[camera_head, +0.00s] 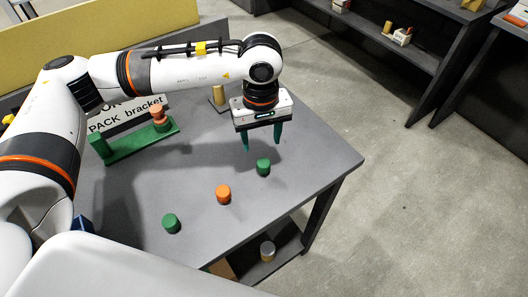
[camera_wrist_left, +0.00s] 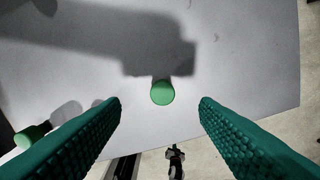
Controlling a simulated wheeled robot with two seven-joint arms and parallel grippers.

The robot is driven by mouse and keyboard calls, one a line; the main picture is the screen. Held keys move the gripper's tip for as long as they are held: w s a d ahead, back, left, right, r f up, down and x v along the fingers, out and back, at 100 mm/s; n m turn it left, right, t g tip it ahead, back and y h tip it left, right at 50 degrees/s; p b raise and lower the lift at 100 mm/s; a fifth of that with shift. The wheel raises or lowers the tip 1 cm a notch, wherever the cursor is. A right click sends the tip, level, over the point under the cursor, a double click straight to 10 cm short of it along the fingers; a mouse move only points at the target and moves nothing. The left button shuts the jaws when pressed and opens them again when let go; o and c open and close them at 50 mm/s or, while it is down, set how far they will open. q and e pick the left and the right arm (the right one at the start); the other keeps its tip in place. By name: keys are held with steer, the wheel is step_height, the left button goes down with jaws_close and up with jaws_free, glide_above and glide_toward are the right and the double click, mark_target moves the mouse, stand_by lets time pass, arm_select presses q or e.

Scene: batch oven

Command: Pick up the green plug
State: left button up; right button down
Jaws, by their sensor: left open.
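A green plug (camera_head: 263,167) stands upright on the grey table, near its right edge. A second green plug (camera_head: 171,223) stands nearer the front, with an orange plug (camera_head: 223,194) between the two. My left gripper (camera_head: 262,149) is open and empty above the far-right green plug, fingers pointing down. In the left wrist view that green plug (camera_wrist_left: 162,92) shows centred between the spread fingertips (camera_wrist_left: 160,103), touching neither. Another green object (camera_wrist_left: 32,136) is partly cut off by the left finger there. My right gripper is not in view.
A tan cylinder (camera_head: 218,95) stands behind my gripper. A silver cylinder (camera_head: 267,250) is on the lower shelf. The table (camera_head: 310,165) is clear right of the plugs.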

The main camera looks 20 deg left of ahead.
mark_target(264, 162)
arm_select(q)
steer(key=f, duration=0.1)
steer(key=s+f+p, duration=0.1)
steer(key=f, duration=0.1)
steer(key=shift+d+f, duration=0.2)
steer(key=shift+f, duration=0.1)
steer(key=shift+w+f, duration=0.15)
steer(key=shift+f, duration=0.2)
steer(key=shift+w+f+p, duration=0.1)
steer(key=shift+f+p, duration=0.2)
step_height(264, 162, down, 4)
steer(key=shift+d+f+p, duration=0.15)
steer(key=shift+p, duration=0.9)
steer(key=shift+w+f, duration=0.1)
steer(key=shift+f, duration=0.15)
steer(key=c, duration=0.8)
steer(key=shift+c, duration=1.3)
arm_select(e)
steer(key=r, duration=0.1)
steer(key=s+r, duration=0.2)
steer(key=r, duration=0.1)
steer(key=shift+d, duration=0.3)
